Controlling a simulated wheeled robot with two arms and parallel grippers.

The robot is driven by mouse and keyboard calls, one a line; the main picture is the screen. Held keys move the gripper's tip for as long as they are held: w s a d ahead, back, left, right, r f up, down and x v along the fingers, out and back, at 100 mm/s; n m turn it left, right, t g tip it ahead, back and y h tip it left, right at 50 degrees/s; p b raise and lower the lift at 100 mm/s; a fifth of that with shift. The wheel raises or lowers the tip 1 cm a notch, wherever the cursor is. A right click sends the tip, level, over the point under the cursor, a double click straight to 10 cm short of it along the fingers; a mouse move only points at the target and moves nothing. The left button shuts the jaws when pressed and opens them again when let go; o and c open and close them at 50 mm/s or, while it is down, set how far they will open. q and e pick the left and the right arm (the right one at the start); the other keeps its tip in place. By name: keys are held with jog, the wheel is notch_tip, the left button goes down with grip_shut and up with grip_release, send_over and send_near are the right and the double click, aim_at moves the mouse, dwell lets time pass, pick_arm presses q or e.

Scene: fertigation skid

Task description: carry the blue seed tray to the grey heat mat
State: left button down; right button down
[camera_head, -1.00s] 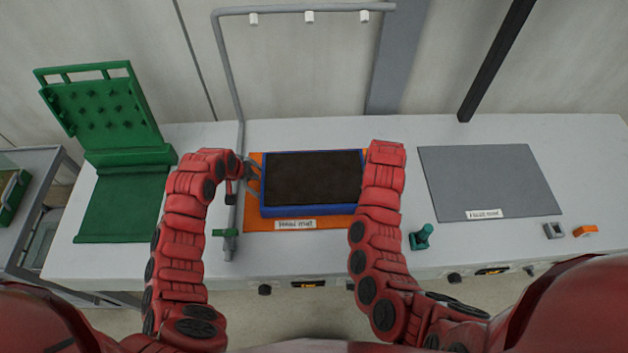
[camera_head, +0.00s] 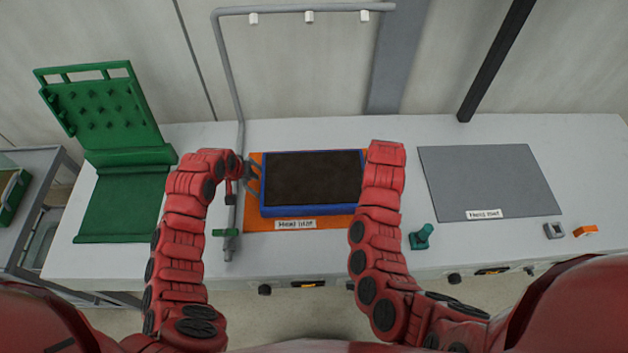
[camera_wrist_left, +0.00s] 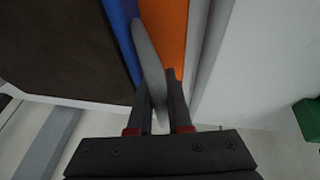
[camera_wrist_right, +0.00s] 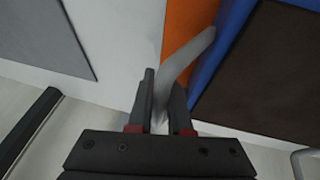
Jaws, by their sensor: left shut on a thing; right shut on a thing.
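The blue seed tray (camera_head: 313,211), filled with dark soil, rests on an orange mat (camera_head: 253,222). The grey heat mat (camera_head: 490,180) lies bare on the bench to the right. My left gripper (camera_head: 248,178) is at the tray's left side. In the left wrist view its fingers (camera_wrist_left: 160,105) are shut on a grey handle (camera_wrist_left: 148,50) of the tray. In the right wrist view my right gripper (camera_wrist_right: 160,105) is shut on the other grey handle (camera_wrist_right: 188,55). In the head view, my right arm hides this gripper and handle.
A grey pipe (camera_head: 228,80) rises close to the left gripper. A green hinged press-like frame (camera_head: 120,190) stands at the left. A teal knob-like object (camera_head: 421,237) stands between the mats near the front edge. A small grey item (camera_head: 553,231) and an orange item (camera_head: 586,231) lie at the right.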

pick_arm(q)
jog(key=shift+r, duration=0.15)
pick_arm(e)
jog(key=shift+r, duration=0.1)
dwell(0.6)
